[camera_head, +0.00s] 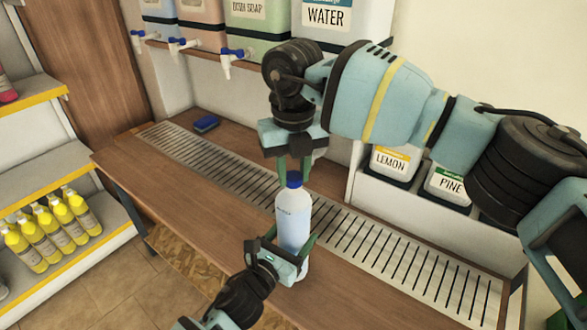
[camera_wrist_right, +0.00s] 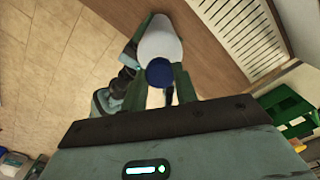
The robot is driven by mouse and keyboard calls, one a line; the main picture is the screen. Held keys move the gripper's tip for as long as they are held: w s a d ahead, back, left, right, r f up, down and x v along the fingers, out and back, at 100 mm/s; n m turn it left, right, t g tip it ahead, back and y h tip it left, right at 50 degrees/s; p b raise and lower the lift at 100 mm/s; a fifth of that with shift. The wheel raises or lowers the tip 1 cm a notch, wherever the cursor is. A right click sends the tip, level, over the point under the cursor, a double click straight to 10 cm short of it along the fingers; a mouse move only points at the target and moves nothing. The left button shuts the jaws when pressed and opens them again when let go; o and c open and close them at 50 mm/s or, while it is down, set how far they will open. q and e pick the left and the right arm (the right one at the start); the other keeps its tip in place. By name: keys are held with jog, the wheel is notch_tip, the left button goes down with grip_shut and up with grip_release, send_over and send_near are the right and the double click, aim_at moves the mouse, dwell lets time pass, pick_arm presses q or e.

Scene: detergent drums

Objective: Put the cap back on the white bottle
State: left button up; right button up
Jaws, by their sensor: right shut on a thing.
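The white bottle (camera_head: 293,222) stands upright at the table's front part; its body also shows in the right wrist view (camera_wrist_right: 160,40). The blue cap (camera_head: 294,180) is at the top of the bottle, in line with the neck; I cannot tell whether it is seated. It shows in the right wrist view (camera_wrist_right: 159,72) too. My right gripper (camera_head: 293,168) points down from above, shut on the cap between its green fingers. My left gripper (camera_head: 291,241) comes from the front, its fingers on both sides of the bottle's lower body, shut on it.
A slotted metal grate (camera_head: 235,170) runs along the table (camera_head: 180,197) behind the bottle. A blue sponge (camera_head: 206,124) lies at the back left. Dispensers with taps (camera_head: 232,57) stand on a shelf above. LEMON (camera_head: 392,164) and PINE (camera_head: 445,185) containers stand at the right. Yellow bottles (camera_head: 52,230) fill a left shelf.

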jog(key=m, duration=0.7)
jog(key=shift+m, duration=0.4)
jog(key=o, duration=1.1)
pick_arm(q)
jog(key=shift+f, duration=0.1)
pick_arm(e)
jog(key=shift+o, duration=0.2)
notch_tip(320, 180, up, 12)
pick_arm(q)
jog(key=o, duration=2)
